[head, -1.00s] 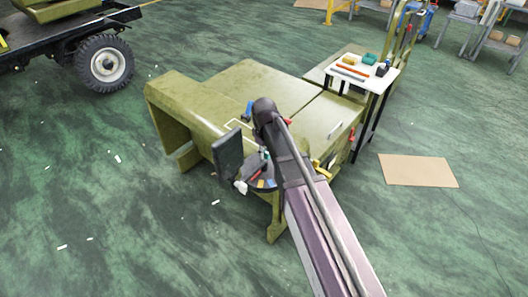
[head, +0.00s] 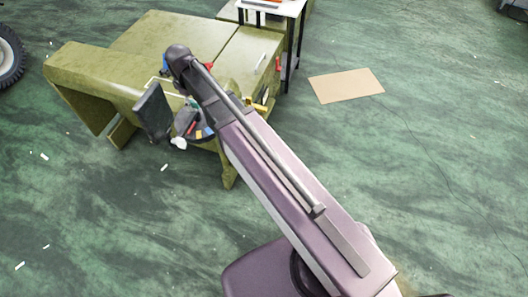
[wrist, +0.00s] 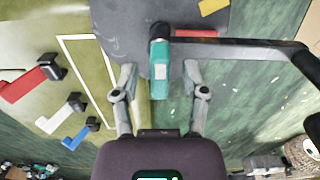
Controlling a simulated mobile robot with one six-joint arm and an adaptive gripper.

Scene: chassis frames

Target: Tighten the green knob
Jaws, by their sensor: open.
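The green knob (wrist: 161,78) shows in the wrist view as a short teal handle with a pale patch and a black end, in front of a dark grey plate (wrist: 122,30). In the head view a small green spot (head: 194,102) shows by my arm's end. My gripper (wrist: 160,72) is open, with one finger on each side of the knob. Gaps show between both fingers and the knob, so it is not held. In the head view my arm mostly hides the gripper.
Red (wrist: 25,84), white (wrist: 62,114) and blue (wrist: 78,137) levers stick out at the left in the wrist view. A dark bar (wrist: 245,43) runs right from the knob. The olive chassis (head: 160,45) stands beneath. A cardboard sheet (head: 346,85) lies on open floor.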

